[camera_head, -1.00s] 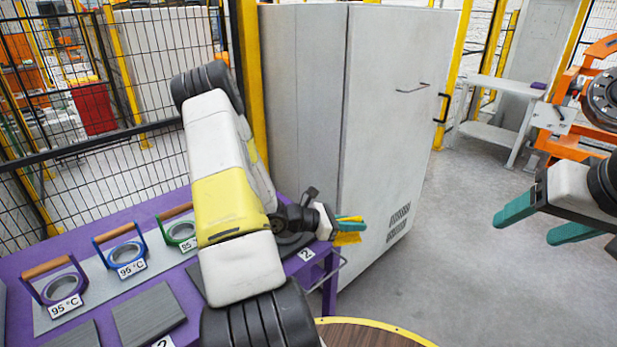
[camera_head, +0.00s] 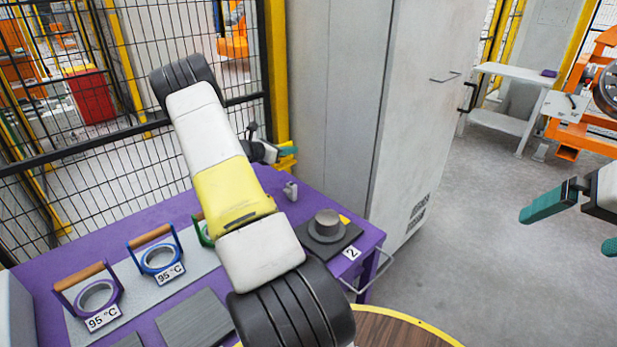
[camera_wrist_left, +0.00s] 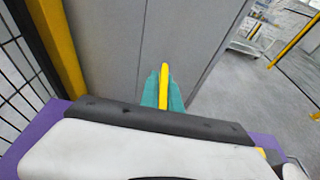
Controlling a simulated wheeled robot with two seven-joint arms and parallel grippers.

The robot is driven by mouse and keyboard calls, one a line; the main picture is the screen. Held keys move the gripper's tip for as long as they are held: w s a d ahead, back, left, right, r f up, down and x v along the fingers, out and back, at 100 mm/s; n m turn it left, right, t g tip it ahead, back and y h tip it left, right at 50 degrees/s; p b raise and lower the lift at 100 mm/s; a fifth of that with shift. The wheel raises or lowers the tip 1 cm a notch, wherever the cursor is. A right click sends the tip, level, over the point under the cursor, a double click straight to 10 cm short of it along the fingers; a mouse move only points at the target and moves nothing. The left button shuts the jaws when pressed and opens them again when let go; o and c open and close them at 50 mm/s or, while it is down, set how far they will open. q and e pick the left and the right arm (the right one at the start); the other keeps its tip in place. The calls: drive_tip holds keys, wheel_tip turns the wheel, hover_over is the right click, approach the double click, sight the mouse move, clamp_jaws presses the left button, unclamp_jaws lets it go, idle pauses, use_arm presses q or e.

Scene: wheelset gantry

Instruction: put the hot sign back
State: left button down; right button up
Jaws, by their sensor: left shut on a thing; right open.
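The hot sign appears as a thin yellow piece (camera_wrist_left: 164,86) seen edge-on in the left wrist view, so its face and any lettering are hidden. My left gripper (camera_wrist_left: 163,90) is shut on it, with a teal fingertip on each side. In the head view the left gripper (camera_head: 288,151) is over the far end of the purple table, by the yellow post, and only a bit of the sign (camera_head: 287,164) shows. My arm hides part of the table. My right gripper (camera_head: 566,231) is open and empty over the floor at the right.
The purple table (camera_head: 85,240) holds rings with wooden handles and 95 °C labels, a dark pad with a round grey block (camera_head: 326,224), and a small grey piece (camera_head: 290,190). A grey cabinet (camera_head: 350,100) stands close behind; mesh fence (camera_head: 60,150) is at left.

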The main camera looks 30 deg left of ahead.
use_arm(q)
drive_tip(key=shift+s+a+f, duration=0.1)
drive_tip(key=shift+a+f, duration=0.2)
drive_tip(key=shift+f, duration=0.05)
wheel_tip(320, 180, down, 9)
drive_tip(key=shift+f, duration=0.1)
drive_tip(key=c, duration=1.6)
unclamp_jaws()
drive_tip(key=shift+f, duration=0.1)
drive_tip(key=shift+o, duration=0.2)
